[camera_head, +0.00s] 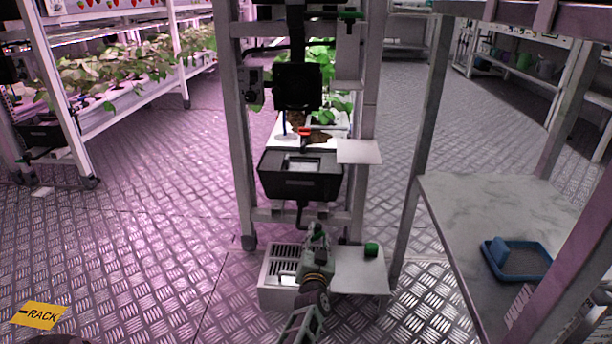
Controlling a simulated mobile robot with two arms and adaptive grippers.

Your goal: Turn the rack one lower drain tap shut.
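The rack in front of me holds a black tank (300,181) with a pipe running down from its underside. My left gripper (318,236) is at the lower end of this pipe, above a white slotted drain box (277,274). A bit of green shows at the fingertips, and it may be the lower tap's handle. The gripper hides most of the tap, so I cannot tell how its handle is turned or whether the fingers touch it. The finger opening is too small and overlapped to read. My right gripper is not in view.
A green knob (371,249) sits on a pale plate (358,276) right of my gripper. A red-handled part (305,131) shows above the tank, a green handle (351,15) higher up. A table with a blue tray (517,277) stands at right.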

